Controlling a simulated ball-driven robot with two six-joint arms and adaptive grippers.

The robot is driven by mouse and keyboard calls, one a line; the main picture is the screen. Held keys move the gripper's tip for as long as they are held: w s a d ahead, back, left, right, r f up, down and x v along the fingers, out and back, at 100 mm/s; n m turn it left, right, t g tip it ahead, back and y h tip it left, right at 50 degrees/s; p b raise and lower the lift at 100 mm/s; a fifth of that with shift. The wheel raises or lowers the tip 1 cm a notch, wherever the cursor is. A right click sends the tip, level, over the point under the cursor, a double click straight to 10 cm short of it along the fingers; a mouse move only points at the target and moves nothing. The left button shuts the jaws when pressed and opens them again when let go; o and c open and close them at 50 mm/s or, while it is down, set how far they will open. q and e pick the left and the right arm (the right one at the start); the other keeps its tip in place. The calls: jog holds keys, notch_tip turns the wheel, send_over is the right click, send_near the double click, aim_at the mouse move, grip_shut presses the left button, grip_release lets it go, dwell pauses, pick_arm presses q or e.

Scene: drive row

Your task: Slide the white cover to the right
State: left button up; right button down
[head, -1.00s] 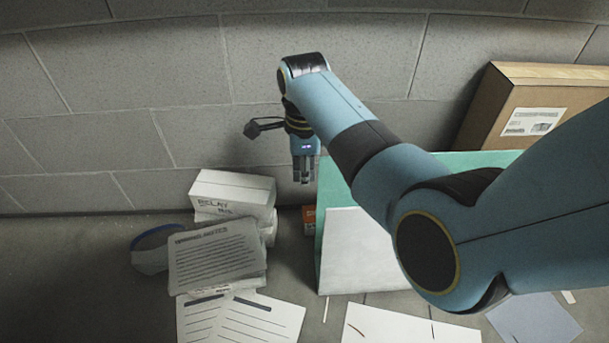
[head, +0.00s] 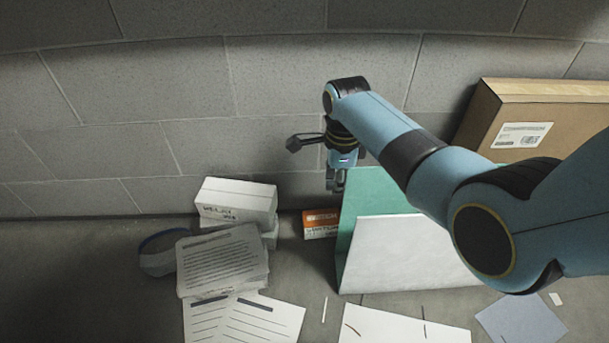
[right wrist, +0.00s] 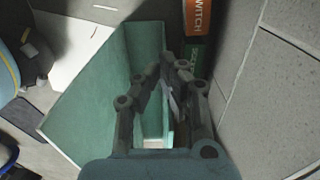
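The white cover (head: 405,255) is a sloping sheet on the floor, with a green panel (head: 372,195) rising behind it. My right gripper (head: 336,185) is at the upper left corner of the green panel. My left gripper is out of view.
An orange box (head: 320,222) stands on the floor just left of the cover. White boxes (head: 237,200) and a paper stack (head: 222,260) are further left. A cardboard box (head: 535,110) leans on the wall at right. Loose sheets (head: 405,325) lie in front.

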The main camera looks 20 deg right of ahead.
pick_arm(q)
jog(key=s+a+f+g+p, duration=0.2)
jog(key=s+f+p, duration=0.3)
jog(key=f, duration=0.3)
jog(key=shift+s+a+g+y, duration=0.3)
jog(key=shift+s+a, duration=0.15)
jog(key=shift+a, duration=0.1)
pick_arm(e)
jog(key=s+d, duration=0.3)
jog(key=d, duration=0.9)
jog(key=s+d, duration=0.4)
jog(key=d, duration=0.8)
jog(key=shift+s+d, duration=0.2)
jog(key=shift+d, duration=0.15)
jog(key=shift+a, duration=0.1)
